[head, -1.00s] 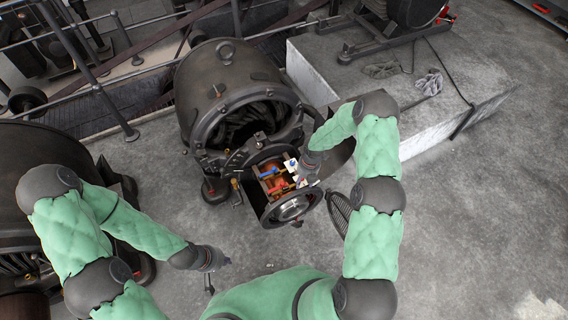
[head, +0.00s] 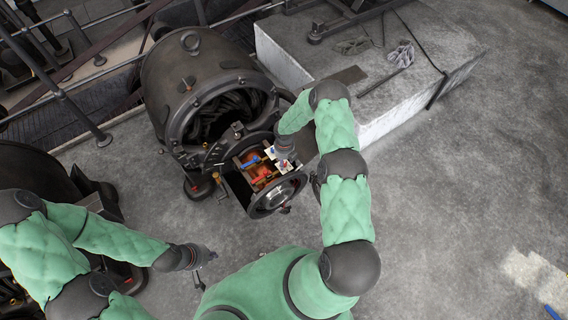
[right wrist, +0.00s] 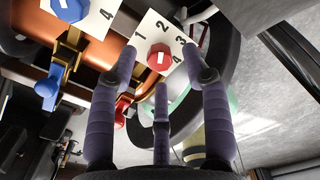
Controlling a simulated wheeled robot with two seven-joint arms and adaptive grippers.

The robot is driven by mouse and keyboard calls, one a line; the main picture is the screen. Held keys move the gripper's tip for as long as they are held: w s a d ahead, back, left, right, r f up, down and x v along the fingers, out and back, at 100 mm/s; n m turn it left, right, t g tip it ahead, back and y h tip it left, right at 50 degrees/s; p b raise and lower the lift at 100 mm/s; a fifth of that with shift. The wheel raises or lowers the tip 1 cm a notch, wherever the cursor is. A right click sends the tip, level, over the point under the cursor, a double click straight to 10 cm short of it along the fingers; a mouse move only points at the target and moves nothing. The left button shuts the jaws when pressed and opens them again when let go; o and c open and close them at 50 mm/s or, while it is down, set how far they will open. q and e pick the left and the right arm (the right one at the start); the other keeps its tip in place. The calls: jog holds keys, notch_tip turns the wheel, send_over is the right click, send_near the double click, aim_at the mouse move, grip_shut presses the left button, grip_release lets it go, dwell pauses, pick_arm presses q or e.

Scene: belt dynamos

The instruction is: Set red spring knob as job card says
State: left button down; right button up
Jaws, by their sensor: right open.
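The red spring knob (right wrist: 158,57) has a white mark on its face. It sits on a white plate (right wrist: 151,28) with the numbers 1 to 4 around it. In the right wrist view my right gripper (right wrist: 160,72) is open, its purple fingers pointing at the knob with the knob between the outer two; I cannot tell whether they touch it. In the head view my right gripper (head: 284,156) is over the open box (head: 236,187) in front of the dynamo (head: 190,75). My left gripper (head: 203,256) hangs over the floor, its jaws too small to read. I cannot make out a job card.
A blue knob (right wrist: 68,9) sits on another numbered plate beside the red one. A blue lever (right wrist: 47,92) and a red lever (right wrist: 122,108) hang below. A handwheel-like ring (head: 278,196) fronts the box.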

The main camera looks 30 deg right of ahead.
jog(key=shift+f, duration=0.8)
jog(key=shift+c, duration=0.2)
grip_shut()
